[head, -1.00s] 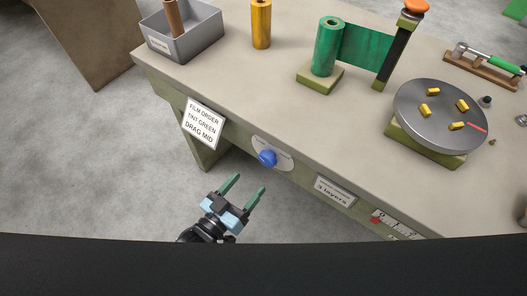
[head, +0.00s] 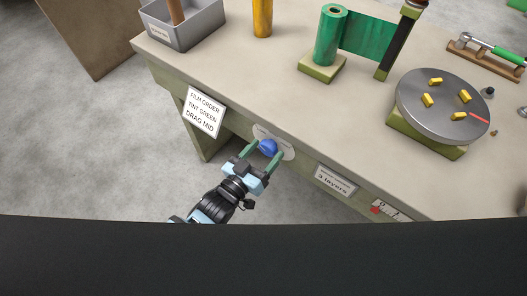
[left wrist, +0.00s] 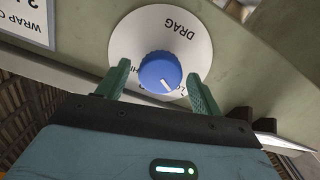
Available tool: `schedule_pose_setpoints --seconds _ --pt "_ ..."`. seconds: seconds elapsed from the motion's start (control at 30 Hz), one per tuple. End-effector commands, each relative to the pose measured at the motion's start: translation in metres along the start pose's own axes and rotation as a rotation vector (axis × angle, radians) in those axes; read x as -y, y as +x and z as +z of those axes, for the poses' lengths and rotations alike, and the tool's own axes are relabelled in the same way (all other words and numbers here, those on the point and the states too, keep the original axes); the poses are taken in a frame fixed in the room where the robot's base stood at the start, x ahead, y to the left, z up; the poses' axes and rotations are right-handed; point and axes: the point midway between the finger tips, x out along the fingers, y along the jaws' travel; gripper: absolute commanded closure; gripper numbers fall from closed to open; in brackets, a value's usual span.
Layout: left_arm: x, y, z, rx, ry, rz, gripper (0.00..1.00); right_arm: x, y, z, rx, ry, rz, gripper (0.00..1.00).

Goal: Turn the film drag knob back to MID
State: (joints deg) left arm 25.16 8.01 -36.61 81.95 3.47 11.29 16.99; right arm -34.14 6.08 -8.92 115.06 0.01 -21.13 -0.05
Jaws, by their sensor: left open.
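The blue film drag knob (head: 268,147) sits on a round white dial plate (head: 289,153) on the bench's front edge. In the left wrist view, the knob (left wrist: 160,72) appears upside down with its "DRAG" plate (left wrist: 140,28). Its white pointer line is at the lower right, near a label starting "LO". A partly covered label is at the lower left; any MID mark cannot be made out. My left gripper (head: 264,155) is open, its green fingers on either side of the knob. Contact cannot be told. My right gripper is not in view.
A card (head: 203,111) on the bench front reads "FILM ORDER, TINT GREEN, DRAG MID". A "3 layers" label (head: 336,180) is right of the dial. On top stand a green film roll (head: 330,38), a turntable (head: 443,105) and a grey bin (head: 185,31).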

Motion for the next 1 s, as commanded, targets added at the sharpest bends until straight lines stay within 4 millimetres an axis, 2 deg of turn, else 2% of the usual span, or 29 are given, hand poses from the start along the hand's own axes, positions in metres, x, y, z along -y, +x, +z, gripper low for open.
schedule_pose_setpoints --seconds 0.27,0.6,1.0 --pt "0.0002 0.0012 0.0001 0.001 0.000 0.000 0.35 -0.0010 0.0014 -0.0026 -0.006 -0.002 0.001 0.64" --pt "0.0002 0.0009 0.0001 0.000 0.000 0.000 0.79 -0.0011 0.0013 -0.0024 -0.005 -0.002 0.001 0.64" --pt "0.0004 0.0007 0.0000 0.000 0.084 -0.001 0.79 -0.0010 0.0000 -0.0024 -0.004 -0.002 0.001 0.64"
